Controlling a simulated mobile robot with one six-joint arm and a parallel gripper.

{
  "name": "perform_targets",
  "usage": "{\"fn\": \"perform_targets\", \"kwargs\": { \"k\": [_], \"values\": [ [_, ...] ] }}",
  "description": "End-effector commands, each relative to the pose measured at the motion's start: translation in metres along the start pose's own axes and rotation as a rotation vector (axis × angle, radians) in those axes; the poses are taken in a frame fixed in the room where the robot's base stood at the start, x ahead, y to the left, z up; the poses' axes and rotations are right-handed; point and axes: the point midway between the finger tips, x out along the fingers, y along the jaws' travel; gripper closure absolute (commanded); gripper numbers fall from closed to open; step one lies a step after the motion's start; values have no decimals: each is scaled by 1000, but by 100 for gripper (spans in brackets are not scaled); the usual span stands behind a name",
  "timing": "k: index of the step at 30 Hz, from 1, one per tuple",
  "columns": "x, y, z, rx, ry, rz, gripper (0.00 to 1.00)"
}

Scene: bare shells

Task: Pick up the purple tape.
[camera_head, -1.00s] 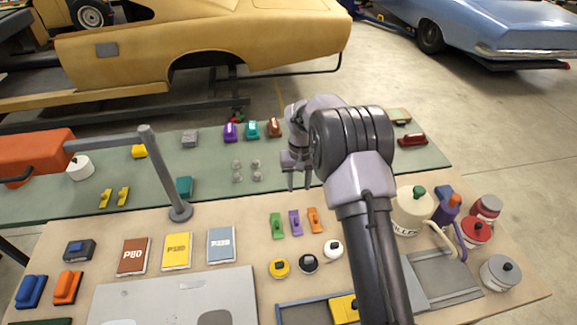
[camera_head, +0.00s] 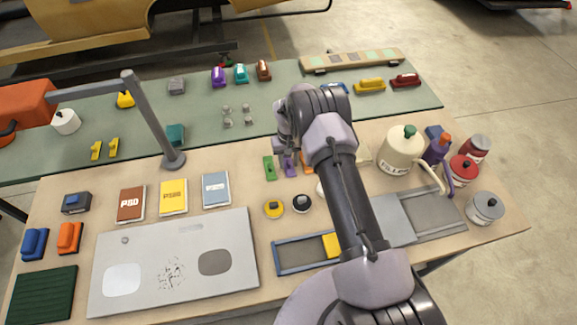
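A small narrow purple item (camera_head: 290,170) lies on the tan front table, between a green one (camera_head: 269,168) and an orange one of similar shape. A larger purple block-like item (camera_head: 218,77) stands at the back of the green mat. Neither carries a mark that names it as tape. My gripper (camera_head: 287,155) points down just above and behind the small purple item and partly covers it. Its fingertips are too small and overlapped to tell their spacing or any contact. The orange item is mostly hidden by my arm.
A yellow disc (camera_head: 273,209) and a black disc (camera_head: 302,203) lie in front. A cream jug (camera_head: 402,150), a purple bottle (camera_head: 437,149) and red cans stand to the right. A grey lamp-like post (camera_head: 150,120) rises at the left. The mat (camera_head: 210,140) has free room.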

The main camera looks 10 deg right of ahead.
Motion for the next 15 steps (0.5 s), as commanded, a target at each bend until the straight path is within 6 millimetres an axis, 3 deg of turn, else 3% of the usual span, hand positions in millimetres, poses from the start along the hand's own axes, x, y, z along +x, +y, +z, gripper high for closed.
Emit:
{"fn": "perform_targets", "kwargs": {
  "k": [5, 11, 15],
  "values": [
    [2, 0, -1, 0, 2, 0, 64],
    [2, 0, -1, 0, 1, 0, 99],
    [2, 0, -1, 0, 1, 0, 100]
  ]
}}
